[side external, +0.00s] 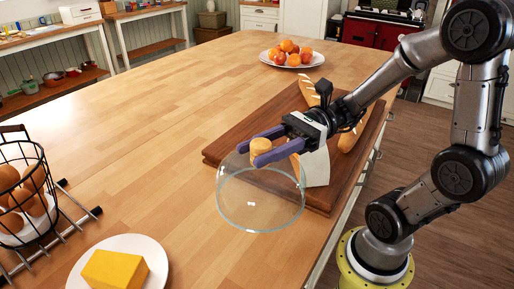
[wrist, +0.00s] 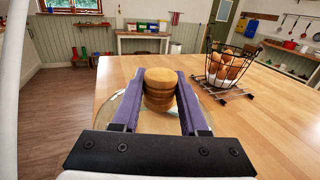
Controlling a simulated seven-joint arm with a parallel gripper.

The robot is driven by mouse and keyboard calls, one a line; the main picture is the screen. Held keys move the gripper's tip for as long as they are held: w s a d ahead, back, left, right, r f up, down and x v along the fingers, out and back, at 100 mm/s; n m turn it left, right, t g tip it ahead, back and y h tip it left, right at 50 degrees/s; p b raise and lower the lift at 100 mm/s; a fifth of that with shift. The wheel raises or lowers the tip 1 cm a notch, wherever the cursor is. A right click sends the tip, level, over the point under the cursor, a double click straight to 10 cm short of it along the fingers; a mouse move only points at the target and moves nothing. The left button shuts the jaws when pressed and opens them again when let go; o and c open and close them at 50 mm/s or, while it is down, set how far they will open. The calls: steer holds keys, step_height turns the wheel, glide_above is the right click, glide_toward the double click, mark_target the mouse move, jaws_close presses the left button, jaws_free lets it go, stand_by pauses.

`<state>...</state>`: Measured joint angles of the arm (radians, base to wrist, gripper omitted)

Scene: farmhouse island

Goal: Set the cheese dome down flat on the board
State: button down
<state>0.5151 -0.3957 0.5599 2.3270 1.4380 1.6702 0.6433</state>
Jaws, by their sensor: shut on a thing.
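The cheese dome (side external: 260,205) is clear glass with a round wooden knob (side external: 260,146). My gripper (side external: 268,150) is shut on the knob, its purple fingers on either side. The wrist view also shows the knob (wrist: 160,90) between the fingers, with a little of the glass around it. The dome hangs rim down, roughly level. In the side view it overlaps the near left edge of the dark wooden board (side external: 272,117) and the tabletop in front. Whether its rim touches anything I cannot tell.
A white plate (side external: 150,260) with yellow cheese (side external: 113,270) and a wire egg basket (side external: 28,190) stand at left. A fruit plate (side external: 291,61) stands behind. The middle of the table is clear.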

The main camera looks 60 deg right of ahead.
steer(key=w+d+r+m+t+h, duration=0.2)
steer(key=d+r+m+t, duration=0.1)
steer(key=d, duration=0.8)
steer(key=w+d+r+m+t+h, duration=0.2)
steer(key=w+d+t, duration=0.15)
steer(key=d, duration=0.65)
steer(key=w+d+f, duration=0.2)
steer(key=w+f, duration=0.4)
steer(key=w+d+f, duration=0.2)
steer(key=w+f, duration=0.4)
steer(key=shift+w+d+f, duration=0.15)
steer(key=shift+d+f, duration=0.1)
steer(key=shift+d, duration=0.05)
steer(key=shift+f, duration=0.1)
steer(key=shift+c, duration=2.2)
jaws_free()
steer(key=shift+f, duration=0.1)
